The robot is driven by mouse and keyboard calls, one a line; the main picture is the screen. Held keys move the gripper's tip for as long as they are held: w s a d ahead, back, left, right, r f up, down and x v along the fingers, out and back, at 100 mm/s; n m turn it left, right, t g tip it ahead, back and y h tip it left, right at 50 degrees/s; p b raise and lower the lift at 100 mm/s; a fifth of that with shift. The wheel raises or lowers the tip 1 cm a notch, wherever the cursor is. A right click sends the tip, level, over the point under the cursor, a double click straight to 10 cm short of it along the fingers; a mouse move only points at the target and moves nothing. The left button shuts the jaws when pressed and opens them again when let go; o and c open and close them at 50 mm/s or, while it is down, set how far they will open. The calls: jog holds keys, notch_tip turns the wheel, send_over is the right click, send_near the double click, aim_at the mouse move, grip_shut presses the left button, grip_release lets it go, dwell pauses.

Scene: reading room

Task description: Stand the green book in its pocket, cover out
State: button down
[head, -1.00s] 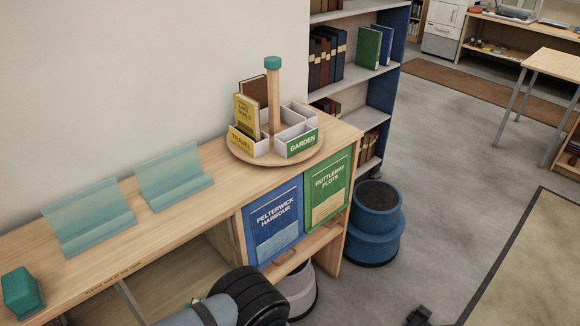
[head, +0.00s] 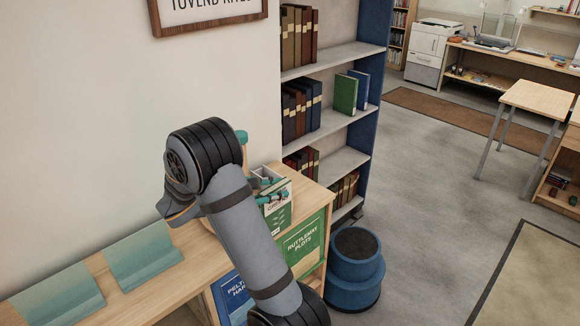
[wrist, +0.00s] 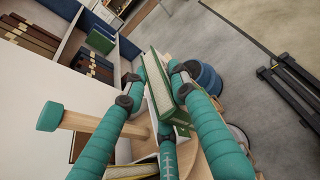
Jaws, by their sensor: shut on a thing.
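My gripper (head: 271,196) is shut on the green book (head: 279,218), at the right side of the carousel. The book is roughly upright, with a pale and green cover facing outward in the head view. In the wrist view the book (wrist: 157,72) sits between my teal fingers, its pale page edges and green cover showing. A white carousel pocket (head: 262,173) shows behind it. The GARDEN label is not clearly visible, and I cannot tell whether the book's lower edge is inside a pocket. My arm hides most of the carousel.
The carousel post with its teal knob (wrist: 50,116) stands beside my fingers. Teal book stands (head: 145,262) sit on the cabinet top to the left. A blue step stool (head: 355,270) stands right of the cabinet, and a bookcase (head: 335,135) behind. Open floor lies to the right.

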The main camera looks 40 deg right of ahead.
jog(key=s+d+r, duration=0.2)
jog(key=d+r, duration=0.2)
jog(key=r, duration=0.1)
jog(key=shift+w+p, duration=2.05)
jog(key=shift+w, duration=3.95)
notch_tip(320, 180, down, 8)
jog(key=b, duration=0.5)
jog(key=shift+d, duration=0.2)
jog(key=shift+w, duration=0.1)
jog(key=c, duration=1.3)
grip_release()
jog(key=shift+c, duration=0.2)
jog(key=v, duration=1.2)
jog(key=shift+w+d, duration=0.1)
